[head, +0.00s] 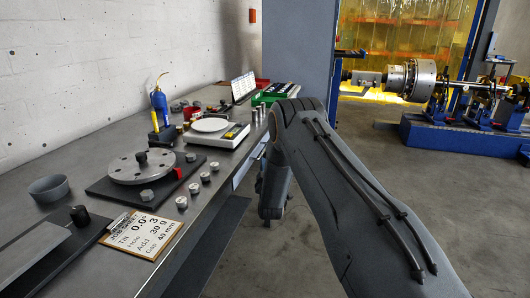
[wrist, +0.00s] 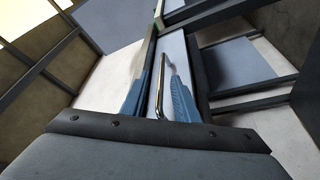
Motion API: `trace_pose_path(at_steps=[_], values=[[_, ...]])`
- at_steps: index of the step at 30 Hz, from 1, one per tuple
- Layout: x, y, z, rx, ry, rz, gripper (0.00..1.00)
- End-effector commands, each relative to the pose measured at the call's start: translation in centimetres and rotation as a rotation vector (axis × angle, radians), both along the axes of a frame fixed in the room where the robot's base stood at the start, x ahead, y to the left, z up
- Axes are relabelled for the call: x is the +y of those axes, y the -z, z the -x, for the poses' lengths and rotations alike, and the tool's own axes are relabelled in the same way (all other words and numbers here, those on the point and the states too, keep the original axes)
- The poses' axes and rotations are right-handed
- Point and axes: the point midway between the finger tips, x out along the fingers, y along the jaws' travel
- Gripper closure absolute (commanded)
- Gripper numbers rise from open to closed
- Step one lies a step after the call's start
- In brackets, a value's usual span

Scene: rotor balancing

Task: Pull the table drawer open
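The table drawer shows as a pale front panel (head: 242,172) under the table's right edge in the head view, partly hidden by my arm. It looks about flush with the edge. In the wrist view the pale drawer front (wrist: 176,47) runs up the middle, with a bent metal bar handle (wrist: 160,88) on it. My gripper (wrist: 156,80) has one blue finger on each side of the handle. The head view hides my fingers.
The grey table (head: 95,262) carries a rotor disc (head: 141,166) on a dark plate, a white scale (head: 215,132), several small weights, a blue bottle (head: 159,103) and a sign card (head: 143,233). Open floor lies right of the table. A blue machine (head: 455,135) stands farther back.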

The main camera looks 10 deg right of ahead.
Motion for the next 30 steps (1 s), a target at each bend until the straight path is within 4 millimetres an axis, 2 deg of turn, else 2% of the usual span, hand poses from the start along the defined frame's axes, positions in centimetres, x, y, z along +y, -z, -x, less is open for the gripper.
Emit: trace_pose_path(at_steps=[6, 12, 23, 28, 30], values=[[0.0, -0.7, -3.4, 0.000, -0.007, 0.001, 0.72], [-0.5, -1.2, -5.4, -0.001, -0.005, 0.000, 0.72], [-0.8, -1.3, -5.9, 0.001, -0.004, 0.001, 0.72], [-0.8, -1.3, -5.9, 0.001, -0.003, 0.000, 1.00], [-0.8, -1.3, -5.9, 0.001, -0.003, 0.000, 1.00]])
